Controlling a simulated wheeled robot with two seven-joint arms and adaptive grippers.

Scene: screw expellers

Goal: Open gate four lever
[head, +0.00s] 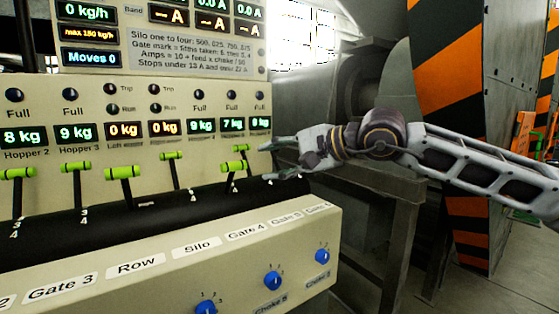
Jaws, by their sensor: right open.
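A row of levers with bright green crossbar handles stands on the cream console. The lever that seems to line up with the Gate 4 label (246,232) has a green handle (233,167) and leans up and back. Another green handle (240,148) shows just behind it. My right gripper (266,162) comes in from the right with its fingers open and pointing left. It is empty, just right of these two handles, with a gap visible. Any lever further right is hidden behind the gripper. My left gripper is not in view.
Other green handles stand left: Silo (171,155), Row (124,172), Gate 3 (75,167) and one more (18,172). Blue knobs (273,281) sit on the sloped front panel. Lit displays (201,125) fill the upright panel. A striped machine guard (455,60) stands right.

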